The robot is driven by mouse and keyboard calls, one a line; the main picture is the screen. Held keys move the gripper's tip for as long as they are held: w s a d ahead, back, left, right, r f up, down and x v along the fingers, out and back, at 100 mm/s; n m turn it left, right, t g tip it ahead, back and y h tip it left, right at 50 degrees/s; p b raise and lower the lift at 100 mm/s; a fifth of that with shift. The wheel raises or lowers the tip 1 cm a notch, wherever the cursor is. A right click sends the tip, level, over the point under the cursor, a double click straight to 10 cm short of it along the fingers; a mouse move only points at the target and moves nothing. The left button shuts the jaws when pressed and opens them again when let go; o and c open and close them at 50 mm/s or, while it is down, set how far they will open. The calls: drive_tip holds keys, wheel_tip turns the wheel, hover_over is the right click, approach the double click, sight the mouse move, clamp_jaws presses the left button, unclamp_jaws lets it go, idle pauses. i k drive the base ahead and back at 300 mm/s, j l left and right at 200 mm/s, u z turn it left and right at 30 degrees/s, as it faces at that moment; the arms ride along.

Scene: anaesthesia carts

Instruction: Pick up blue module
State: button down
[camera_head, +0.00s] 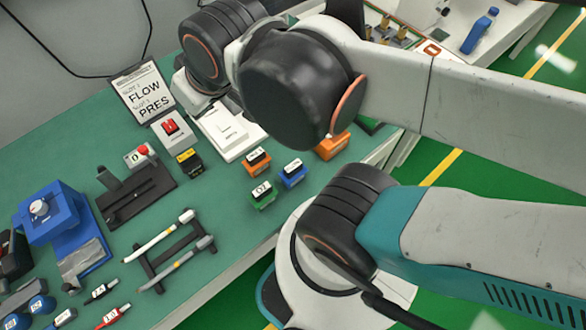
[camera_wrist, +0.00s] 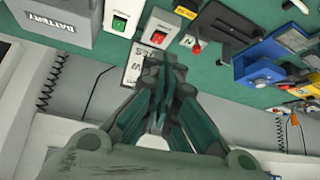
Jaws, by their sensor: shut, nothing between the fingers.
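The blue module (camera_head: 293,173) is a small block with a white label on the green table, right of the middle in the head view. A green module (camera_head: 262,195) sits close to its left, and orange modules (camera_head: 257,161) (camera_head: 332,146) stand beside and behind it. I do not see the blue module in the wrist view. My gripper (camera_wrist: 162,62) is shut and empty in the wrist view, near the FLOW PRES sign (camera_wrist: 135,66). In the head view my arm hides the gripper, and it is up at the back of the table, away from the blue module.
A white switch plate (camera_head: 228,131), a red rocker switch box (camera_head: 171,130) and a yellow-black block (camera_head: 188,162) stand behind the modules. A rack with two pens (camera_head: 165,235) and a blue fixture (camera_head: 60,225) are to the left. The table's front edge lies right of the modules.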

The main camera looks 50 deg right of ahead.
sight(294, 173)
drive_tip(key=k+l+u, duration=0.5)
drive_tip(key=k, duration=0.2)
drive_tip(key=k+u, duration=0.25)
drive_tip(key=k, duration=0.1)
